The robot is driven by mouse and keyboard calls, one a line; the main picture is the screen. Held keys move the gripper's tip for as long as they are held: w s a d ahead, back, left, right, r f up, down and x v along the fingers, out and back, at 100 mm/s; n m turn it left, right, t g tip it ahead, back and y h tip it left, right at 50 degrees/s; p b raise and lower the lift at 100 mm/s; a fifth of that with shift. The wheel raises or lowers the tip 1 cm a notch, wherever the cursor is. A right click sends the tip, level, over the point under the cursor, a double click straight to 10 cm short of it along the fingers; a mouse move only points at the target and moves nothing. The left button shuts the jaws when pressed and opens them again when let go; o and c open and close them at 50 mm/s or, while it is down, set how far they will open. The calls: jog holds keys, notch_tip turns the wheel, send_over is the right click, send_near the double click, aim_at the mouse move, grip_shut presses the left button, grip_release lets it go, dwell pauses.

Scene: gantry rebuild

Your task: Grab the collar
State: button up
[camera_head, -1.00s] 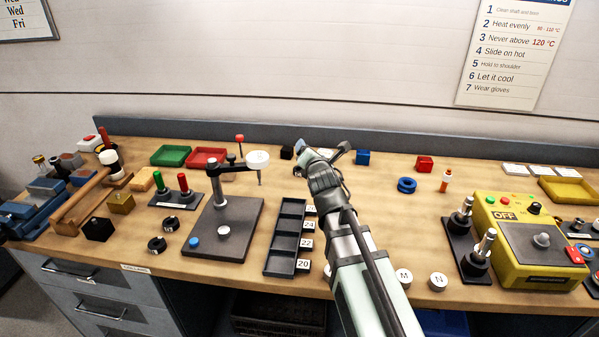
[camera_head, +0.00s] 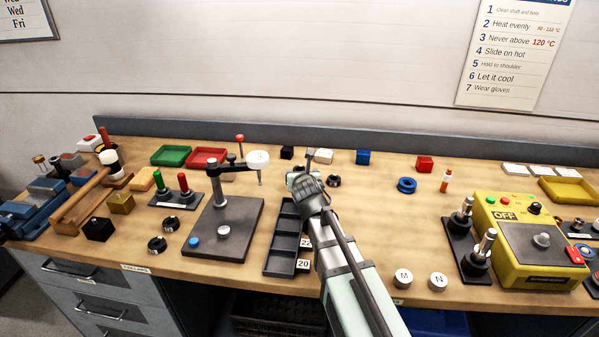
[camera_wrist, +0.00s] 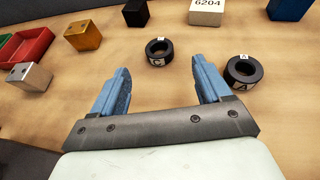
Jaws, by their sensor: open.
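Two short black rings that look like collars lie flat on the bench in the wrist view. One, marked C (camera_wrist: 158,53), sits just beyond the gap between my fingertips. The other, marked A (camera_wrist: 243,71), lies to the right of the right finger. In the head view one black ring (camera_head: 334,181) shows right of my gripper; the other is hidden or unclear. My gripper (camera_wrist: 161,75) is open and empty, with blue fingers either side of the gap. In the head view my gripper (camera_head: 303,178) is over the bench's middle. Which ring is meant is not shown.
Behind the rings stand a black block (camera_wrist: 136,13), a box marked 6204 (camera_wrist: 207,11) and a blue block (camera_wrist: 288,9). A gold block (camera_wrist: 83,35) is to the left. A dark slotted tray (camera_head: 285,237) and gauge stand (camera_head: 222,228) are left of my arm.

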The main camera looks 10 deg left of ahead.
aim_at(299, 168)
jog(key=shift+x, duration=3.95)
jog(key=shift+s+a+f, duration=0.1)
jog(key=shift+s+f, duration=0.05)
jog(key=shift+f, duration=0.05)
jog(key=c, duration=1.3)
jog(key=shift+o, duration=0.2)
